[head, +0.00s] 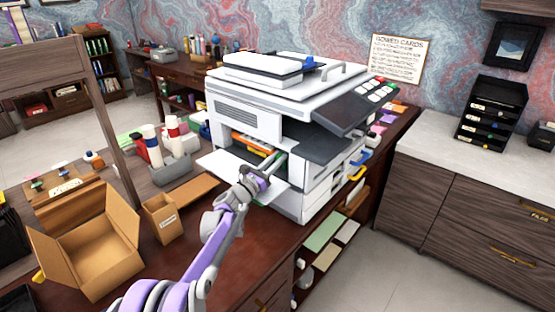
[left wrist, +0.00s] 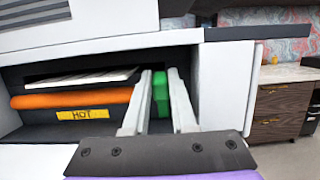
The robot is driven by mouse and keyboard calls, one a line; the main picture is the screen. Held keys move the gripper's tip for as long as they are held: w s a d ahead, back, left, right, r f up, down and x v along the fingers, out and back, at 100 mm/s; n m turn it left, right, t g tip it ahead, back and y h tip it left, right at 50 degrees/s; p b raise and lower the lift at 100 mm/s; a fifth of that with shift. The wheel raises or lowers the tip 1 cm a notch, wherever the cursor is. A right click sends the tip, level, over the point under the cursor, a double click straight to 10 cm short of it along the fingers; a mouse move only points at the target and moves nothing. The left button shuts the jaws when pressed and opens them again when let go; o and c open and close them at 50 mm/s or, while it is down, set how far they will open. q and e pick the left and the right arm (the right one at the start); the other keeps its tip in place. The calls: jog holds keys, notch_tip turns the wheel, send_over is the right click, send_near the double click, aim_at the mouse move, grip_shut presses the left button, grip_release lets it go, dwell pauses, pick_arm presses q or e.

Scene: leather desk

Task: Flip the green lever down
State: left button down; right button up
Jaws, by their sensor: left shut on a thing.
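The green lever (left wrist: 160,92) sits inside the open compartment of the white printer (head: 243,122), at the right end of an orange roller (left wrist: 65,98) with a yellow HOT label (left wrist: 82,114). In the head view my left gripper (head: 266,172) reaches over the lowered front flap (head: 215,162) into this opening. In the left wrist view the two pale fingers (left wrist: 155,105) stand on either side of the lever and are shut on it. The fingers hide part of the lever. My right gripper is not in view.
An open cardboard box (head: 95,262) and a smaller box (head: 165,220) stand on the desk left of my arm. Bottles stand in a grey holder (head: 172,178). The compartment walls are close around the gripper. A counter (head: 440,165) lies across the floor at right.

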pick_arm(q)
jog(key=c, duration=0.7)
grip_release()
jog(key=shift+s+a+f, duration=0.15)
jog(key=shift+s+a, duration=0.1)
jog(key=shift+s, duration=0.05)
jog(key=r+v, duration=0.1)
jog(key=v, duration=0.3)
jog(key=r+v, duration=0.1)
jog(key=v, duration=0.3)
jog(key=r+b+v, duration=0.1)
jog(key=v, duration=0.3)
jog(key=shift+s+a, duration=0.2)
jog(key=shift+s, duration=0.15)
jog(key=shift+w, duration=0.1)
